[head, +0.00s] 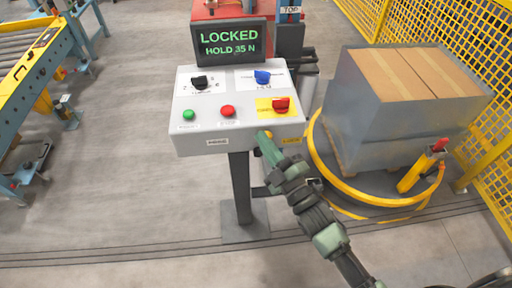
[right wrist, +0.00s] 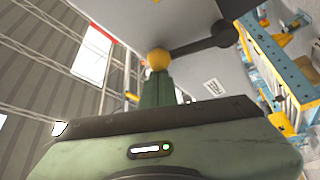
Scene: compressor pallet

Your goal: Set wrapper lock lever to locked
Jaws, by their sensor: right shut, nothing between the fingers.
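The lock lever shows in the right wrist view as a dark bar (right wrist: 195,44) with a yellow ball knob (right wrist: 158,60), by the grey control box (head: 205,137). In the head view, the knob (head: 268,134) shows at the box's lower front edge, left of a small yellow label (head: 291,140). The screen (head: 229,42) reads "LOCKED" and "HOLD 35 N". My right gripper (head: 268,145) is shut and empty, its fingertips right at the knob; I cannot tell whether they touch it. My left gripper is not in view.
The box carries a black knob (head: 201,82), a blue knob (head: 262,77), a red switch (head: 281,104), and green and red buttons. A wrapped carton load (head: 380,115) stands on a yellow-ringed turntable at right. Yellow fencing is behind; a conveyor is at left.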

